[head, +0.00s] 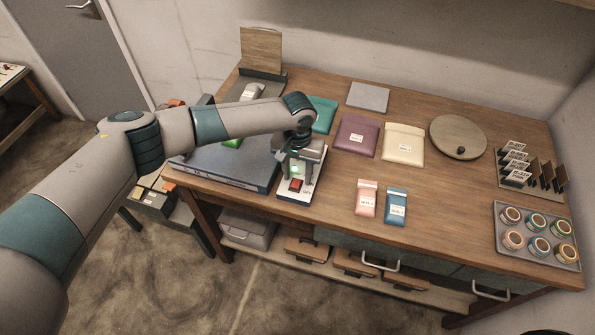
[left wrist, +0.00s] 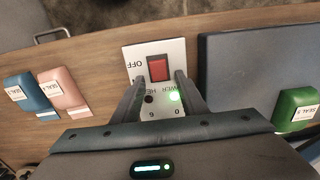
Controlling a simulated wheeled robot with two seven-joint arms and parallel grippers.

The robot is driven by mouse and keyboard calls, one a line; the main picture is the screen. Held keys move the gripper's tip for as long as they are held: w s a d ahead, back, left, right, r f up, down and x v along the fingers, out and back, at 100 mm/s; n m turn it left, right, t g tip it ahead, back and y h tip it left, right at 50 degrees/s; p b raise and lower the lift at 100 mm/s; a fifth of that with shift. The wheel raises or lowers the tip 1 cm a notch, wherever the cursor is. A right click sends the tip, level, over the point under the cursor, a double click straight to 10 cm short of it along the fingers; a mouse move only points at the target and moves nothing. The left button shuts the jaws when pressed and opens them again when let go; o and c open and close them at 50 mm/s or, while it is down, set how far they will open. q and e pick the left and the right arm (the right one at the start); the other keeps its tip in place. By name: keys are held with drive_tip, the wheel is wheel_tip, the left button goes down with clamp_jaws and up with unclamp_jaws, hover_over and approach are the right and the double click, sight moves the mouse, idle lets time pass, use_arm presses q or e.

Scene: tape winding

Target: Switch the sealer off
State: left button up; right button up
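The sealer's white control panel (head: 291,194) is at the front edge of the table, with a red rocker switch (head: 296,185) on it. In the left wrist view the panel (left wrist: 133,54) shows the word OFF beside the red switch (left wrist: 158,68), and a green lamp (left wrist: 174,97) is lit next to a dark one (left wrist: 149,97). My left gripper (head: 301,150) is above the panel. My right gripper is not in view.
A blue-grey slab (head: 225,172) lies left of the panel. Pink (head: 367,197) and blue (head: 396,206) packets lie to its right, with purple (head: 356,137) and cream (head: 403,144) pouches behind. A round turntable (head: 458,137) and a tray of tape rolls (head: 541,259) are farther right.

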use_arm(q)
drive_tip(key=shift+c, duration=0.3)
clamp_jaws()
drive_tip(key=shift+s+a+r+t+p, duration=0.15)
drive_tip(key=shift+s+t+p, duration=0.2)
drive_tip(key=shift+p, duration=0.55)
drive_tip(key=shift+t+h+p, duration=0.3)
drive_tip(key=shift+t+p, duration=0.2)
drive_tip(key=shift+t, duration=0.05)
drive_tip(key=shift+s+t, duration=0.2)
drive_tip(key=shift+t, duration=0.2)
drive_tip(key=shift+s+a+t+h, duration=0.2)
drive_tip(key=shift+t+h, duration=0.3)
drive_tip(key=shift+t, duration=0.6)
drive_tip(key=shift+d, duration=0.1)
